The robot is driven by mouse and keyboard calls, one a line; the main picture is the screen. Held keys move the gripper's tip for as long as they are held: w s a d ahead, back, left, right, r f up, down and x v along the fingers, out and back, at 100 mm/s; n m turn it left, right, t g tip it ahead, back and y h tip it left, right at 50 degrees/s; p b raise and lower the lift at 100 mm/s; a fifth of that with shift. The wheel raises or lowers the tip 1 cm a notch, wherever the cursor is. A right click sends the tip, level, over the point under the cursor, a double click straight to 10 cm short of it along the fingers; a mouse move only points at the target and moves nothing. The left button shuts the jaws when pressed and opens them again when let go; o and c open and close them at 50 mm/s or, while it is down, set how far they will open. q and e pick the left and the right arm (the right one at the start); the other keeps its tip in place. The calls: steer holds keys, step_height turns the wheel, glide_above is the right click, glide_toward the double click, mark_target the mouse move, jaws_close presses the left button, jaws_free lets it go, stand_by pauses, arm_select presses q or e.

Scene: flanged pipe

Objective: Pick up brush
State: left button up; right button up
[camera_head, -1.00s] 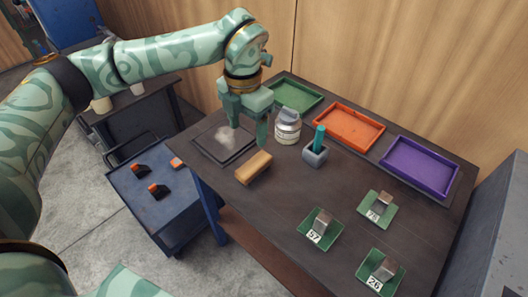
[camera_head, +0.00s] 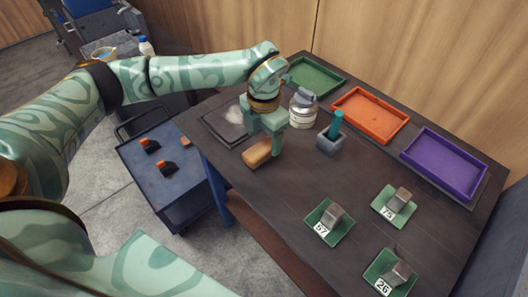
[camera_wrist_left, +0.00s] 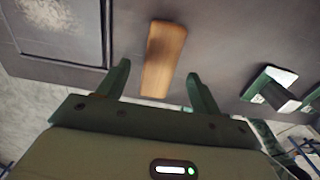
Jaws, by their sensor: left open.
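A tan wooden block (camera_head: 257,153), likely the brush, lies on the dark table near its left edge; no bristles show. My left gripper (camera_head: 264,143) is open above it, pointing down, and partly covers it in the head view. In the left wrist view the wooden block (camera_wrist_left: 163,58) lies lengthwise between the two open fingers of my left gripper (camera_wrist_left: 158,72), with gaps on both sides. It is not gripped. My right gripper is in neither view.
A dark plate with a pale patch (camera_head: 217,127) lies left of the block. A lidded jar (camera_head: 303,113) and a grey holder (camera_head: 330,146) with a teal stick (camera_head: 336,122) stand to the right. Coloured trays line the back. Several small green dishes (camera_head: 323,234) hold metal blocks.

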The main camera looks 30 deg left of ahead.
mark_target(263, 147)
arm_select(q)
step_height(263, 147, down, 4)
steer(key=shift+f+b, duration=0.1)
steer(key=shift+b, duration=0.45)
steer(key=shift+s, duration=0.1)
steer(key=c, duration=1.1)
steer(key=shift+r, duration=0.2)
steer(key=shift+r, duration=0.25)
steer(key=r, duration=0.1)
steer(key=r+p, duration=0.2)
steer(key=r, duration=0.1)
steer(key=shift+s+a, duration=0.15)
steer(key=shift+s, duration=0.15)
steer(key=s+r+p, duration=0.1)
steer(key=r, duration=0.1)
steer(key=s+a+r, duration=0.1)
steer(key=s+r, duration=0.1)
steer(key=shift+s+p, duration=0.15)
steer(key=shift+p, duration=0.25)
steer(key=s+r, duration=0.1)
steer(key=s, duration=0.2)
steer(key=s+a+r+p, duration=0.1)
steer(key=s+r, duration=0.1)
steer(key=s, duration=0.1)
steer(key=s+a+r, duration=0.1)
steer(key=s, duration=0.2)
steer(key=shift+s+a+r+p, duration=0.1)
steer(key=shift+s+r+p, duration=0.15)
steer(key=shift+s+p, duration=0.05)
